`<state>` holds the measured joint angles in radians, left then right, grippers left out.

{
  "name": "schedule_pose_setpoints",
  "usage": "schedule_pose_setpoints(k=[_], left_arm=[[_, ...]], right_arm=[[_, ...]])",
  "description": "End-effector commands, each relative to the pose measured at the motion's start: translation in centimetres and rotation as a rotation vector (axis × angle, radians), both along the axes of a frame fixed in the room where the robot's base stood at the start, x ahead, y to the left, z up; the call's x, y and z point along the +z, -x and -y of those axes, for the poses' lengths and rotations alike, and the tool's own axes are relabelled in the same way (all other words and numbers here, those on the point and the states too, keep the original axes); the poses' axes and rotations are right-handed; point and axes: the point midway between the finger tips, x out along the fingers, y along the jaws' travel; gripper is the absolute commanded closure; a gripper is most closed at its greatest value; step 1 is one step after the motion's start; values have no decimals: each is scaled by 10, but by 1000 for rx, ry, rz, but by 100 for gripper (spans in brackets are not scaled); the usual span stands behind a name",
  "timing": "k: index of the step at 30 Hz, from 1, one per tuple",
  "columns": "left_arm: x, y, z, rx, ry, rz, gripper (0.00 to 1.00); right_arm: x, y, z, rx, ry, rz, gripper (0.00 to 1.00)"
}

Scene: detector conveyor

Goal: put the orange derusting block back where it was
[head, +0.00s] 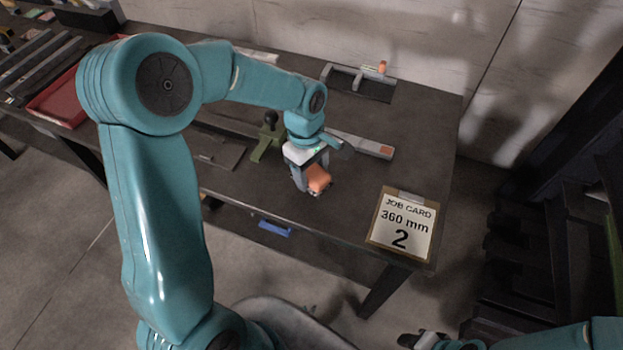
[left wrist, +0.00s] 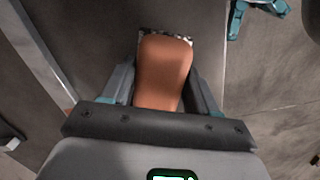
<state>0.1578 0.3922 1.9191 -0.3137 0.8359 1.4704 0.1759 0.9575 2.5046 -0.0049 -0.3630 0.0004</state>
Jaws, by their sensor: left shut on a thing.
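The orange derusting block (head: 318,179) is between the fingers of my left gripper (head: 311,186), over the front part of the dark workbench (head: 350,185). In the left wrist view the block (left wrist: 165,72) points away from the palm, with a dark speckled strip at its far end. My left gripper (left wrist: 160,88) is shut on it, one finger on each side. I cannot tell whether the block touches the bench. My right gripper (head: 420,340) is partly in view at the bottom right, away from the bench; its jaws are not clear.
A job card reading 360 mm, 2 (head: 403,226) is at the bench's right front corner. Behind my left gripper are a green tool with a black knob (head: 267,140) and a grey bar (head: 350,141). A grey holder (head: 345,79) stands at the back. A red tray (head: 50,103) is left.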

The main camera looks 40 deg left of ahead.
Motion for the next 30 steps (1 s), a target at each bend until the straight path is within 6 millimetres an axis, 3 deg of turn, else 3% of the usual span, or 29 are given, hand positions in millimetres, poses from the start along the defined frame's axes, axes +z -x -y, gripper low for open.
schedule_pose_setpoints(k=[6,18,19,21,30], left_arm=[[-33,1,0,1,1,-3,69],[-40,0,0,1,1,-1,69],[-39,0,0,1,1,-1,38],[-38,0,0,1,1,-1,15],[-36,0,0,1,1,-1,15]], right_arm=[[0,0,0,0,0,0,57],[-5,0,0,0,0,0,57],[-5,0,0,0,0,0,57],[-3,0,0,0,0,0,57],[-2,0,0,0,0,0,57]])
